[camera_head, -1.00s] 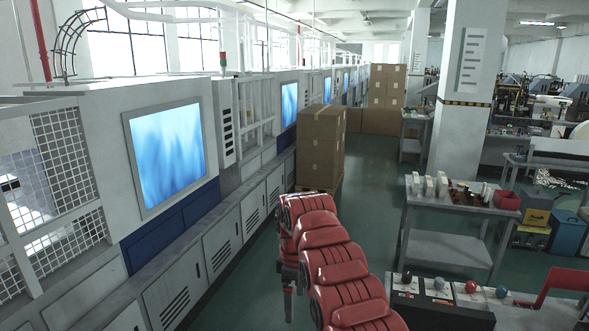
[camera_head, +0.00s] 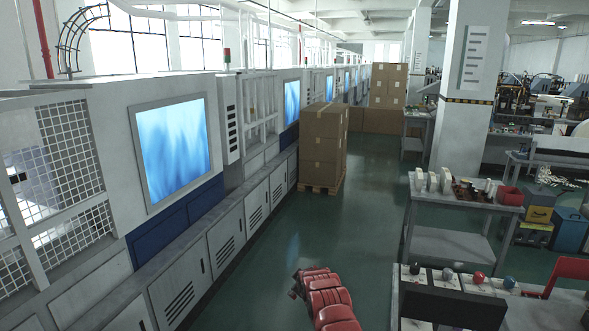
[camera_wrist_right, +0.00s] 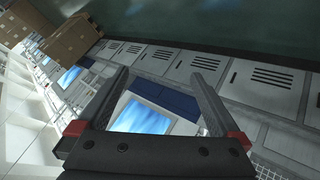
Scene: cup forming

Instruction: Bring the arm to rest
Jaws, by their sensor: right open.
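My right arm (camera_head: 326,300) shows as a few red links at the bottom middle of the head view, low over the green floor. Its gripper is hidden in the head view. In the right wrist view my right gripper (camera_wrist_right: 162,84) is open, with its two dark fingers apart and no object between them. Beyond the fingers the blue screen (camera_wrist_right: 145,118) and the grey cabinets show, at a distance. My left gripper is in neither view.
The machine row with a blue screen (camera_head: 172,150) runs along the left. Stacked cardboard boxes (camera_head: 322,150) stand on a pallet ahead. A grey table (camera_head: 450,208) and a nearer control desk (camera_head: 450,305) are on the right. The green floor (camera_head: 330,225) between is clear.

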